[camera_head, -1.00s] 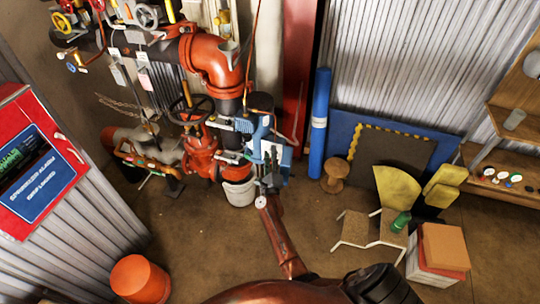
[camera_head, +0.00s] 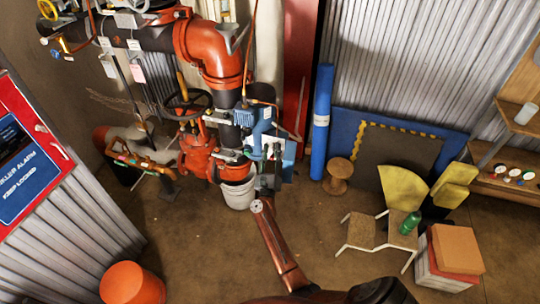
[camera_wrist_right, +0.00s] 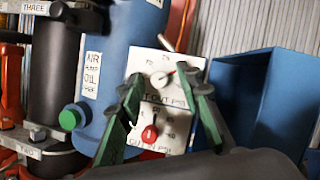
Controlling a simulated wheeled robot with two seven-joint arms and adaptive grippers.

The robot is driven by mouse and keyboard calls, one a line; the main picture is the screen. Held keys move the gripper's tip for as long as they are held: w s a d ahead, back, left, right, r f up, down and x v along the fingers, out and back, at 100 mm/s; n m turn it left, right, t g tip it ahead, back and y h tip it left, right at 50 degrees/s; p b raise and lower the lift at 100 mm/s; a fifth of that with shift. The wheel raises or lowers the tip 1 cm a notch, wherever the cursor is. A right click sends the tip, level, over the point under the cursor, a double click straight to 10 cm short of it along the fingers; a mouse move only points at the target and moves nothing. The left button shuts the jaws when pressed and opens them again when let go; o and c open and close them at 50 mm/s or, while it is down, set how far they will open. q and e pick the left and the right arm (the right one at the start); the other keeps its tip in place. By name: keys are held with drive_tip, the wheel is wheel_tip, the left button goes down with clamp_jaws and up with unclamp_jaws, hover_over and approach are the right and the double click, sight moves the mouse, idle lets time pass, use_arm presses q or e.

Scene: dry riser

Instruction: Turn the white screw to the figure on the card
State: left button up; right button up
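In the right wrist view a white panel (camera_wrist_right: 141,62) carries two dials on a blue unit. The upper dial, lettered "OUT PSI", has a small pale screw (camera_wrist_right: 167,79) with a red mark. The lower dial has a red knob (camera_wrist_right: 150,133). My right gripper (camera_wrist_right: 163,80) is open, its green fingers on either side of the upper dial; contact with the screw cannot be told. In the head view my right gripper (camera_head: 270,168) is at the blue unit (camera_head: 253,122). A pink card (camera_head: 138,73) hangs at the left; its figure is unreadable. My left gripper is not in view.
A red valve (camera_head: 198,150) and black handwheel (camera_head: 187,104) stand left of the unit, with a white bucket (camera_head: 239,193) below. In the wrist view an open blue box (camera_wrist_right: 258,85) is on the right.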

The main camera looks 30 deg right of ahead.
drive_tip(key=m+h+b, duration=0.1)
drive_tip(key=m, duration=0.1)
drive_tip(key=m+g+h+b, duration=0.1)
drive_tip(key=m+b, duration=0.1)
drive_tip(key=shift+w+a+f, duration=0.1)
drive_tip(key=shift+f, duration=0.3)
drive_tip(key=s+a+f+m, duration=0.1)
drive_tip(key=s+a+f, duration=0.1)
drive_tip(key=s+a, duration=0.3)
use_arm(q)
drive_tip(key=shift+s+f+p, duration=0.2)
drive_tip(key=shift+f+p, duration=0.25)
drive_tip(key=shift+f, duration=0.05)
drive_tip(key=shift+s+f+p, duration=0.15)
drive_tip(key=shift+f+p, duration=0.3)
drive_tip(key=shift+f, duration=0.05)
use_arm(e)
drive_tip(key=s+a+f+n+y, duration=0.1)
drive_tip(key=a+f+n+y, duration=0.1)
drive_tip(key=f+n+y, duration=0.2)
drive_tip(key=s+a+f+n+y, duration=0.1)
drive_tip(key=a+f+n+y, duration=0.2)
drive_tip(key=f+n, duration=0.7)
drive_tip(key=s+a+f+n+y, duration=0.2)
drive_tip(key=f+n+y, duration=0.3)
drive_tip(key=f, duration=0.6)
drive_tip(key=a+n, duration=0.1)
drive_tip(key=n, duration=0.1)
drive_tip(key=shift+f+n+t, duration=0.3)
drive_tip(key=shift+f+t, duration=0.1)
